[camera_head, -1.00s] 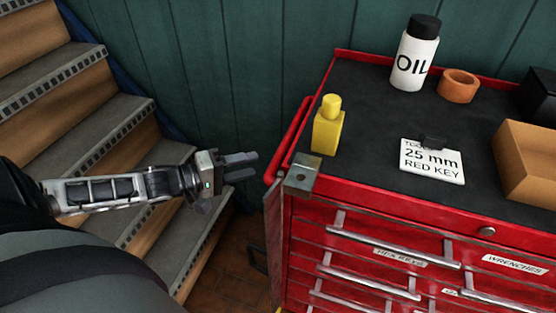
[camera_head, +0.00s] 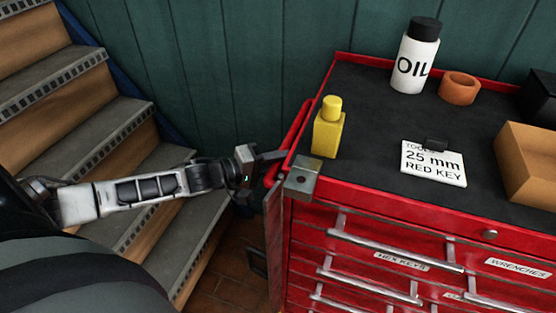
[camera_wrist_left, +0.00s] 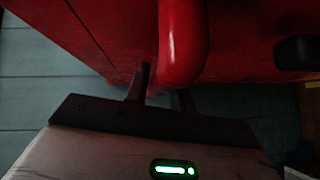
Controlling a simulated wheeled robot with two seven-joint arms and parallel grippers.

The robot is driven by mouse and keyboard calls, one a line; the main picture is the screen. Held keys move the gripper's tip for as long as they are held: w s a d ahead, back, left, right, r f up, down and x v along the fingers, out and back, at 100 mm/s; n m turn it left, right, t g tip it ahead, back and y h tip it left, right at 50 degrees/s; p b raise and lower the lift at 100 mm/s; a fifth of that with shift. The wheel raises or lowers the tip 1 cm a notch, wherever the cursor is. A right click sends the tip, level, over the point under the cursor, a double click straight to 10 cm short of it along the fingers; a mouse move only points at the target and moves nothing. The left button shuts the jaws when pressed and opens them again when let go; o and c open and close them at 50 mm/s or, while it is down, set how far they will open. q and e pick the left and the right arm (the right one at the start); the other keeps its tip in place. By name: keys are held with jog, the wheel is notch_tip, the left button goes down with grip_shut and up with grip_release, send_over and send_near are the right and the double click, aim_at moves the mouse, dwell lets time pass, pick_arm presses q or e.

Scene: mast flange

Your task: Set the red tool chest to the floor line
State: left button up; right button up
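The red tool chest (camera_head: 400,196) stands against the green wall, with a black top mat and drawers at its front. A red side handle (camera_head: 300,128) runs along its left side; in the left wrist view the handle (camera_wrist_left: 184,40) comes down close to my fingers. My left gripper (camera_head: 278,155) is at this handle, its tips partly hidden by the chest edge. In the left wrist view its two fingers (camera_wrist_left: 162,92) stand apart, one left of the handle and one partly behind it; firm contact does not show. My right gripper is not in view. I see no clear floor line.
A yellow bottle (camera_head: 328,130), an oil bottle (camera_head: 415,60), an orange ring (camera_head: 459,88), a label card (camera_head: 433,165) and a cardboard box (camera_head: 528,165) stand on the chest. A metal block (camera_head: 302,178) is at its front left corner. Stairs (camera_head: 100,118) rise at left.

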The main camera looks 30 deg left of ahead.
pick_arm(q)
grip_shut()
jog(key=shift+a, duration=0.6)
jog(key=shift+s+a, duration=0.2)
jog(key=shift+a, duration=0.2)
jog(key=shift+o, duration=2.2)
grip_release()
jog(key=shift+o, duration=0.5)
jog(key=shift+d, duration=0.2)
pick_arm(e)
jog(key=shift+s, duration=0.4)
